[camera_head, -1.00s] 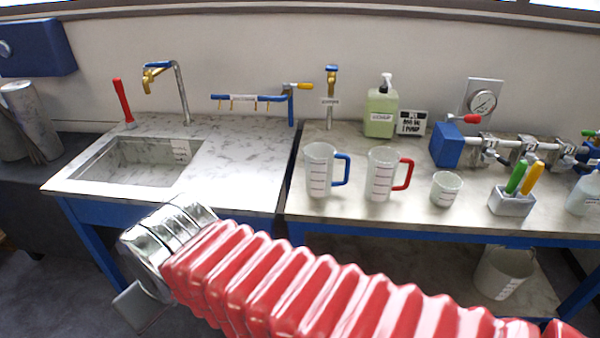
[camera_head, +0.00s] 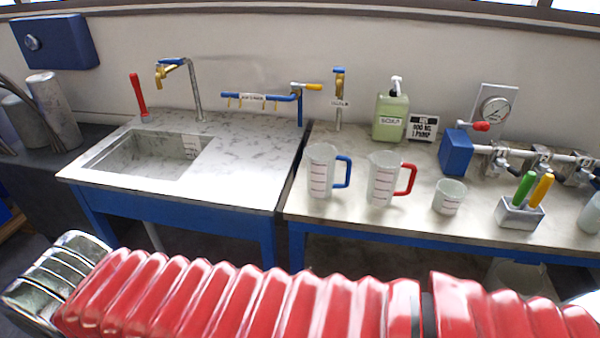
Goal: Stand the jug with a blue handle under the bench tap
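The jug with a blue handle (camera_head: 321,172) stands upright on the right-hand bench, clear with red markings, its handle to the right. It looks empty. Behind it at the wall is a small upright tap (camera_head: 338,96) with a blue top, a brass body and a label; the jug stands in front of it, not under it. A brass tap on a curved pipe (camera_head: 185,78) stands behind the sink. My gripper is out of view; only my red-sleeved arm and its metal end section cross the bottom of the picture.
A red-handled jug (camera_head: 386,180) stands close to the right of the blue-handled one, then a small beaker (camera_head: 449,196) and a tool holder (camera_head: 520,214). A green soap bottle (camera_head: 391,114) stands behind. The sink (camera_head: 146,155) is left. A blue-and-yellow pipe rail (camera_head: 262,97) is on the wall.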

